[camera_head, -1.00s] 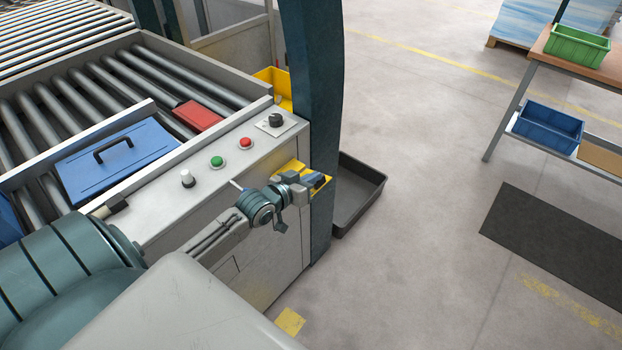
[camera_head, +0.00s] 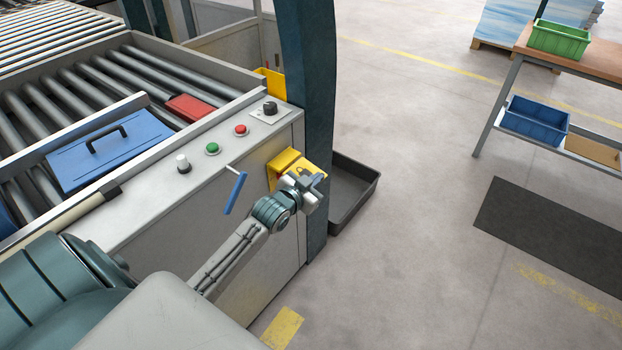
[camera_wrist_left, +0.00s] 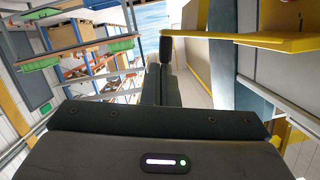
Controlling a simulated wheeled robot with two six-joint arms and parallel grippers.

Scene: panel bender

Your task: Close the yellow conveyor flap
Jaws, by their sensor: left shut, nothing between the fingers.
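A yellow part (camera_head: 283,163) with an angled plate sits on the end side of the conveyor's grey housing; I take it for the flap. My left gripper (camera_head: 312,181) is right in front of it and hides part of it. In the left wrist view, the dark fingers (camera_wrist_left: 165,52) are together with nothing between them. A yellow plate (camera_wrist_left: 270,43) stretches to the right from beside the fingertips; I cannot tell whether they touch it. A second yellow piece (camera_head: 273,82) stands behind the conveyor's far corner. My right gripper is out of view.
A blue lever (camera_head: 236,192) sticks out from the housing, left of my wrist. The panel has a green button (camera_head: 212,148), a red button (camera_head: 240,130) and knobs. A dark blue-green post (camera_head: 308,110) stands close behind my gripper, with a dark tray (camera_head: 352,192) beyond.

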